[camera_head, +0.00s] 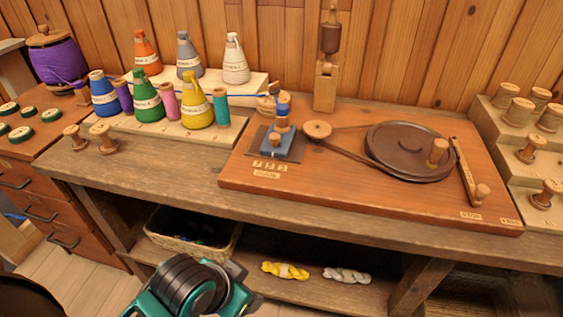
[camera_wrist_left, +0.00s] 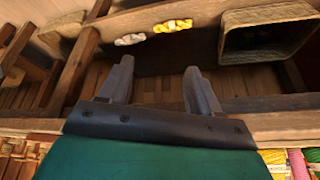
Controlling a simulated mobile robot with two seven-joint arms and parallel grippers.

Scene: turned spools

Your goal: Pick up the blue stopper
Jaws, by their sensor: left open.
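I cannot surely pick out a blue stopper. In the head view, a blue block (camera_head: 276,143) sits on a dark plate at the left of the orange-brown board, with a wooden spool (camera_head: 282,119) on it. A blue cone (camera_head: 103,94) with a white label stands at the left of the pale rack. My left gripper (camera_wrist_left: 158,78) shows in the left wrist view with its two grey fingers apart and nothing between them. It is near the bench's lower shelf, away from both blue things. In the head view only my teal and black arm shows, low in front of the bench.
The board (camera_head: 350,190) bears a dark wheel (camera_head: 405,150) and a wooden lever (camera_head: 466,172). Several coloured cones and spools fill the pale rack (camera_head: 185,128). Below are a basket (camera_head: 190,240), a yellow skein (camera_head: 285,270) and a white skein (camera_head: 346,275). The bench's front strip is clear.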

